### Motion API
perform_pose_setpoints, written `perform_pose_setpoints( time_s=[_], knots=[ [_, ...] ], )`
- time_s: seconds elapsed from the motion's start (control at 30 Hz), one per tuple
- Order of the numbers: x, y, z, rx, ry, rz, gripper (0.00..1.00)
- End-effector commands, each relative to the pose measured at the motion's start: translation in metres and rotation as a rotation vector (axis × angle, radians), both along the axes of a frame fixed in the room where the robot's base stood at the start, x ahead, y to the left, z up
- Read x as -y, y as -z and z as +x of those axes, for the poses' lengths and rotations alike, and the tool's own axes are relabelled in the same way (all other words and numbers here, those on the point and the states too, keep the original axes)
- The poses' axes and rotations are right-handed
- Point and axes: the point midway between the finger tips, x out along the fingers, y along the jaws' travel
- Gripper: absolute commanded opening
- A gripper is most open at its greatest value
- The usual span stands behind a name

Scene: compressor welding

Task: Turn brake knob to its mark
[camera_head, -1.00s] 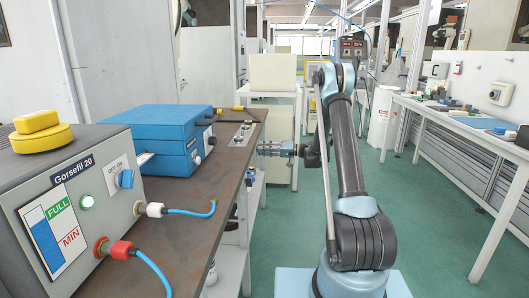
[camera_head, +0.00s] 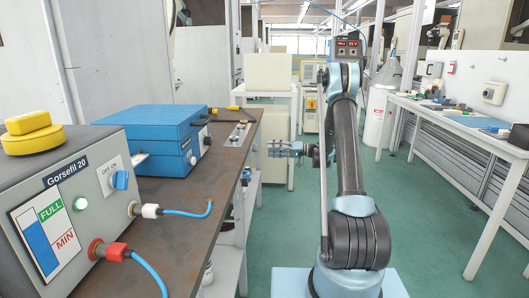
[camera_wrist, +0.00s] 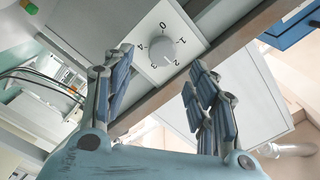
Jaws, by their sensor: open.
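The brake knob (camera_wrist: 162,49) is a round grey knob on a white plate (camera_wrist: 188,30) with numbers 0 to 4 around it, seen in the wrist view. A small light mark at its rim seems to face the 2, but it is too small to be sure. My gripper (camera_wrist: 163,90) is open and empty, its blue-padded fingers spread below left and below right of the knob in the picture, apart from it. In the head view my gripper (camera_head: 272,149) points left, just off the bench's right edge. I cannot make out the knob there.
The brown bench (camera_head: 178,233) carries a grey Gorsefil 20 box (camera_head: 85,175) with a blue switch and hoses, and a blue case (camera_head: 160,138). A white cabinet (camera_head: 273,73) stands behind my gripper.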

Motion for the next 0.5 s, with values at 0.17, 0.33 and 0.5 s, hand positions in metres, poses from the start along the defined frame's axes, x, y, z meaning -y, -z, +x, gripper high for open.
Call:
perform_pose_setpoints(
  time_s=[0.17, 0.33, 0.5],
  knots=[
    [0.031, 0.000, 0.000, 0.000, 0.003, -0.001, 0.53],
    [0.046, 0.001, -0.001, 0.000, 0.001, 0.000, 0.53],
    [0.051, 0.001, -0.001, 0.000, 0.001, 0.000, 0.53]
  ],
)
